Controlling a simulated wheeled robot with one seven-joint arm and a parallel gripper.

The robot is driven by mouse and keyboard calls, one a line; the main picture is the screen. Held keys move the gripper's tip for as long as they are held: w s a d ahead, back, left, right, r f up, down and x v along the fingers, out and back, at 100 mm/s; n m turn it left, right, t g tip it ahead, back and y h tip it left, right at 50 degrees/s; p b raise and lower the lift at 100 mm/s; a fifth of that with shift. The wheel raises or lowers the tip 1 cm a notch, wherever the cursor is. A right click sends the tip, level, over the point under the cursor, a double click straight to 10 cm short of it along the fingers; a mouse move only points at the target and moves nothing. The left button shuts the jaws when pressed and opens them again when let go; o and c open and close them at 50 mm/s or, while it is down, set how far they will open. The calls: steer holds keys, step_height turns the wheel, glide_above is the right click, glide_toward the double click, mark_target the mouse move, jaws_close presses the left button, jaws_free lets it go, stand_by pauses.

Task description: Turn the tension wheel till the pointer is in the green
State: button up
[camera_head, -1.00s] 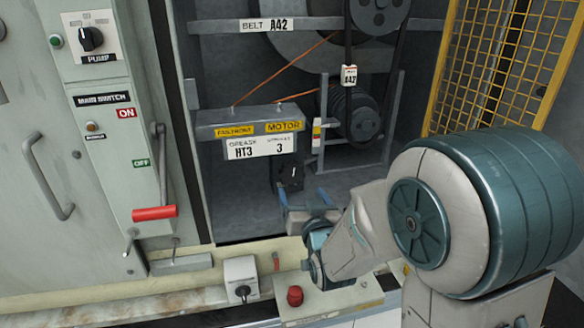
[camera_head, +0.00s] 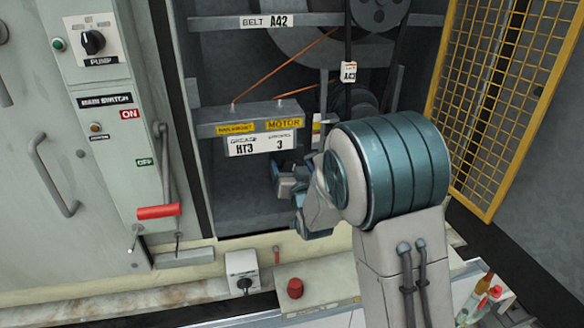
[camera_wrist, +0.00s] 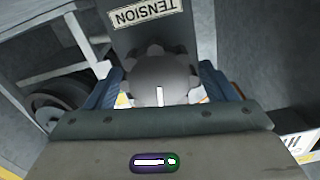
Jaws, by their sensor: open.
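The tension wheel (camera_wrist: 160,82) is a dark grey lobed knob with a white mark, under a plate reading TENSION (camera_wrist: 146,12) that appears upside down in the wrist view. My gripper (camera_wrist: 160,90) is open, with one blue finger on each side of the wheel. I cannot tell whether the fingers touch it. In the head view my gripper (camera_head: 286,172) is inside the cabinet below the motor plate, and it hides the wheel. A small coloured strip (camera_head: 316,124), partly covered by my arm, shows beside the motor plate. I cannot make out a pointer on it.
The belt and pulleys (camera_head: 378,14) are behind and above my arm. A yellow mesh guard (camera_head: 500,90) stands open at right. The main switch's red handle (camera_head: 158,211) is at left. A red button (camera_head: 295,288) is on the ledge below.

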steer(key=c, duration=1)
steer(key=shift+f+b, duration=0.1)
steer(key=shift+b, duration=0.3)
